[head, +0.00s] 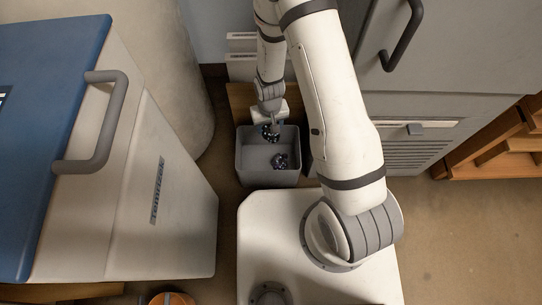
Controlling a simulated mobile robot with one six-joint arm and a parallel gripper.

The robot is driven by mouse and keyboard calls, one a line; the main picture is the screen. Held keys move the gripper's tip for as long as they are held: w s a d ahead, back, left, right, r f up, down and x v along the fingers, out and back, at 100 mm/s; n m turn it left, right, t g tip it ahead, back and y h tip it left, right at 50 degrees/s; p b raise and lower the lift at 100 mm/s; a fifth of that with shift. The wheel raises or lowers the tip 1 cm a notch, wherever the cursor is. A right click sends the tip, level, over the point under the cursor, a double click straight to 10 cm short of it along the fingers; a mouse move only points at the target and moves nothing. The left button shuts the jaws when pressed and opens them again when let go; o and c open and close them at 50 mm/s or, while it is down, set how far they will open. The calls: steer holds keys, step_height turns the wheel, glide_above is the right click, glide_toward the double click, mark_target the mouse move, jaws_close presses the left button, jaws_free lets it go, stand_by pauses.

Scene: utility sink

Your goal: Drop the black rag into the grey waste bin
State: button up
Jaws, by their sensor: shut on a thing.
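The grey waste bin (247,165) stands open on the floor in the head view, just beyond my base. My gripper (273,128) points down at the bin's far side. It is shut on the black rag (267,133), a small crumpled dark bundle with pale specks, over the bin opening near the far rim. I cannot tell how high above the bin floor it is. A second dark, speckled bundle (280,161) shows inside the bin toward its right side. I cannot tell whether the two are joined. My fingertips are small and partly hidden by the rag.
A large white cooler (170,190) with a blue lid and grey handle stands close on the left. A grey cabinet (440,60) with a black handle is at right, beside a wooden crate (500,150). An orange round object (170,298) shows at the bottom edge.

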step_height(320, 180, down, 5)
steer(key=b, duration=0.3)
steer(key=shift+f, duration=0.1)
steer(key=o, duration=1)
steer(key=shift+o, duration=0.2)
step_height(320, 180, up, 8)
steer(key=p, duration=0.3)
